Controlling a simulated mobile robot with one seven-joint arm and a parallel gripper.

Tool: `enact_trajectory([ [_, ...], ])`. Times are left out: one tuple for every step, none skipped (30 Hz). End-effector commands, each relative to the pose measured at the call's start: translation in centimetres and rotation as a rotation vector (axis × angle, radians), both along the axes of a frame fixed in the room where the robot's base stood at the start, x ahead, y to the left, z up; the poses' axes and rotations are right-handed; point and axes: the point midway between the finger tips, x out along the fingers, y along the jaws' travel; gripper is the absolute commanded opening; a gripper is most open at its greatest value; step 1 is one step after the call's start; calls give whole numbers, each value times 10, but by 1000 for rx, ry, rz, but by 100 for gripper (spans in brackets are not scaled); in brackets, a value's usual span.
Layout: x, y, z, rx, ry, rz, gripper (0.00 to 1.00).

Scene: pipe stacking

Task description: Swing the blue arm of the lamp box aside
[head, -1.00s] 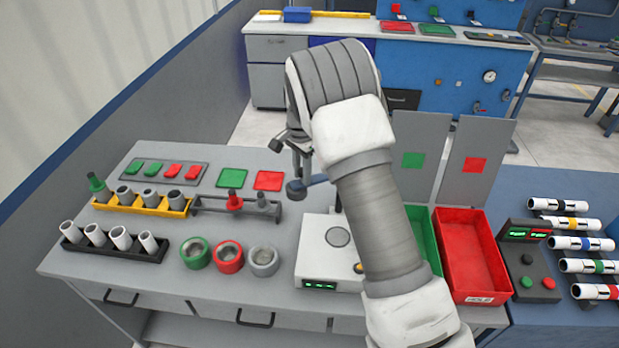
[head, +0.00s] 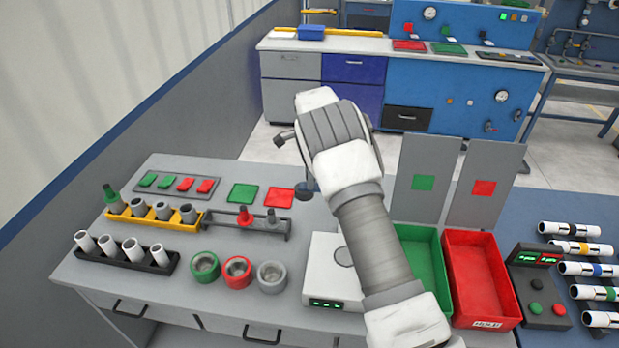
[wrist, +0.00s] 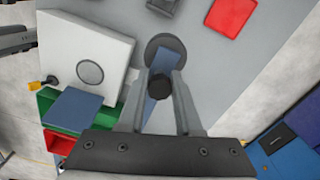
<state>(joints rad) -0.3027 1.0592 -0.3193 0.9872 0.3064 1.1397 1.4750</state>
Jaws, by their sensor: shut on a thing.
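The lamp box is a white box (head: 328,268) with a green display on its front, on the near bench. Its round grey window (wrist: 90,72) is uncovered in the wrist view. The blue arm (wrist: 158,113) extends away beside the box and ends in a dark round disc (wrist: 165,48). The disc (head: 304,190) also shows left of my arm in the head view. My gripper (wrist: 160,85) is shut on the black knob (wrist: 160,90) of the blue arm. In the head view, my own arm hides the fingers and part of the box.
A green tray (head: 438,292) and red tray (head: 472,315) stand right of the box. Rings (head: 237,270) and pipe racks (head: 124,262) stand left. Green and red pads (head: 279,198) lie behind. A button console (head: 538,285) is at right.

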Motion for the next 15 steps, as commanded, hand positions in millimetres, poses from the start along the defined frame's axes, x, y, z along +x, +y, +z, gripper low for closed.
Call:
enact_trajectory([
  [2,-1,2,1,-7,-5,0],
  [2,-1,2,1,-7,-6,0],
  [2,-1,2,1,-8,-6,0],
  [3,-1,2,1,-8,-7,0],
  [3,-1,2,1,-8,-7,0],
  [3,-1,2,1,-9,-6,0],
  [3,-1,2,1,-9,-6,0],
  [3,-1,2,1,-9,-6,0],
  [3,-1,2,0,-10,-6,0],
  [3,-1,2,0,-10,-6,0],
  [3,-1,2,0,-11,-6,37],
  [3,-1,3,0,-11,-6,44],
  [3,-1,2,0,-11,-6,49],
  [3,-1,2,0,-10,-6,55],
  [3,-1,2,0,-9,-5,62],
])
